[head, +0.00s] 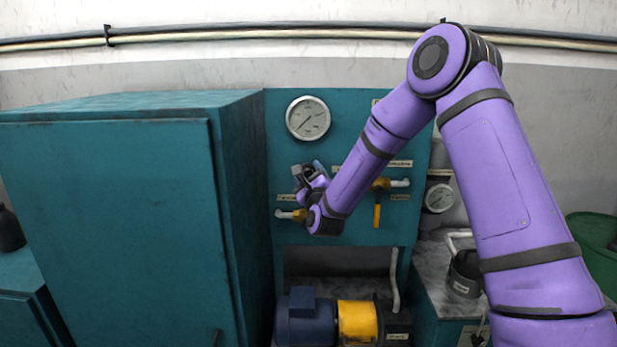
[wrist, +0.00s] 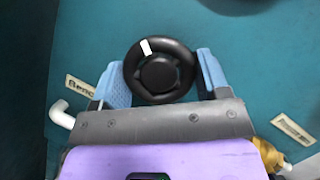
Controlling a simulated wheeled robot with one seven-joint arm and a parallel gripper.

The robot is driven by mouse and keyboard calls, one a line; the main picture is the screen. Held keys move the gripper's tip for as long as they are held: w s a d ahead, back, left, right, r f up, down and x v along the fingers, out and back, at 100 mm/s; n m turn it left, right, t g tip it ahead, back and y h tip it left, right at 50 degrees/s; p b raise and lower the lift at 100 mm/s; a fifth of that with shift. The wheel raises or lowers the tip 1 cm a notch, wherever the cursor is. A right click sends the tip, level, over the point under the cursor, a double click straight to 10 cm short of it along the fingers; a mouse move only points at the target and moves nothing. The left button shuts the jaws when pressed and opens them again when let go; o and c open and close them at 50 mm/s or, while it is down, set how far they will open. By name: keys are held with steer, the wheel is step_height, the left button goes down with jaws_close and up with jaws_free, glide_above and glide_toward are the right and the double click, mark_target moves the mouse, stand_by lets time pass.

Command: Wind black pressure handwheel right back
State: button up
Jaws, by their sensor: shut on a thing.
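The black handwheel (wrist: 160,98) shows in the wrist view, with a white mark near the top left of its rim. It sits in front of the teal panel (wrist: 100,30). My gripper (wrist: 162,82) is shut on the handwheel, with one blue finger on each side of its rim. In the head view my gripper (head: 311,172) is at the panel below the large gauge, and my purple wrist and forearm hide the handwheel there.
A large round gauge (head: 308,118) is above my gripper. A yellow-handled valve (head: 378,204) is to its right, and another yellow fitting (head: 299,215) is just below left. A teal cabinet (head: 110,220) stands at left. A blue motor (head: 305,318) is below.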

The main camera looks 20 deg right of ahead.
steer(key=n+g+y, duration=0.1)
steer(key=n, duration=0.4)
steer(key=n+g+y, duration=0.1)
steer(key=n, duration=0.2)
steer(key=shift+r+g+y, duration=0.15)
steer(key=shift+g+y, duration=0.15)
steer(key=n+g, duration=0.1)
steer(key=n, duration=0.3)
steer(key=shift+s+r, duration=0.1)
steer(key=n+g, duration=0.1)
steer(key=n, duration=0.2)
steer(key=shift+g, duration=0.3)
steer(key=n+g+h, duration=0.1)
steer(key=n, duration=0.1)
steer(key=n+g+h, duration=0.1)
steer(key=n, duration=0.1)
steer(key=shift+a+r+n+h, duration=0.15)
steer(key=shift+n+h, duration=0.15)
steer(key=shift+n+g+h, duration=0.5)
steer(key=shift+n+h, duration=0.4)
steer(key=shift+n, duration=0.6)
steer(key=o, duration=0.9)
